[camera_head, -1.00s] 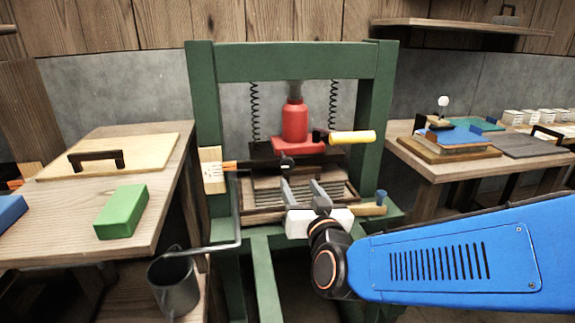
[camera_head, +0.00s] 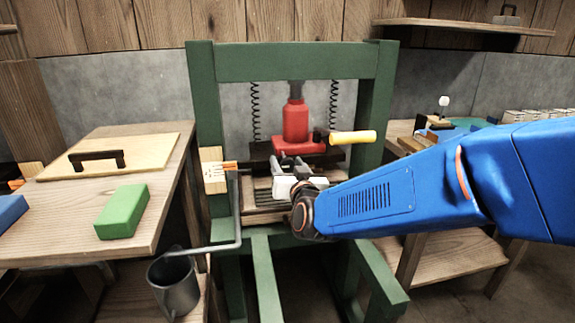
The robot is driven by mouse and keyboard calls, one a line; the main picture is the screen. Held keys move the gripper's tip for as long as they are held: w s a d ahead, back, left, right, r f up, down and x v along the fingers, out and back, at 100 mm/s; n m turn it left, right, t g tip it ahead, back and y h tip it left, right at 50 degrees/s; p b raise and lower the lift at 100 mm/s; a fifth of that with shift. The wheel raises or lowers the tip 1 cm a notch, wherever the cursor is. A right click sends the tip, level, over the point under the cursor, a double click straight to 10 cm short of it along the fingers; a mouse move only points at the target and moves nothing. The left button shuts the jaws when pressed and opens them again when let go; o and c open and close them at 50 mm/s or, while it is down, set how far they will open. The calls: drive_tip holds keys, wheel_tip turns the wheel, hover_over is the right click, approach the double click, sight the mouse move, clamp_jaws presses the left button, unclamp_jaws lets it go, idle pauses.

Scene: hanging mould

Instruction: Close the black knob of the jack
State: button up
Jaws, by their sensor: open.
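The jack (camera_head: 296,121) is a red bottle-shaped body on a red base, standing in the middle of the green press frame. A yellow lever (camera_head: 352,137) sticks out to its right from a dark socket. My gripper (camera_head: 279,162) is open, its two grey fingers pointing away from me at the front of the jack, just below its red base. The black knob cannot be told apart from the fingers and the dark parts there. Whether a finger touches it cannot be told.
The green frame (camera_head: 292,62) has uprights on both sides, with springs hanging inside. A wooden block with orange-tipped sticks (camera_head: 214,178) is at the left upright. A table (camera_head: 62,225) with a green block (camera_head: 123,211) stands left. A bucket (camera_head: 174,284) hangs below.

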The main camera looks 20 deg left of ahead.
drive_tip(key=c, duration=1)
drive_tip(key=shift+m, duration=0.4)
drive_tip(key=m, duration=0.3)
drive_tip(key=shift+m, duration=0.4)
drive_tip(key=m, duration=0.4)
drive_tip(key=shift+m, duration=0.3)
drive_tip(key=m, duration=0.4)
drive_tip(key=shift+m+t, duration=0.4)
drive_tip(key=shift+f+m, duration=0.1)
drive_tip(key=shift+m, duration=2)
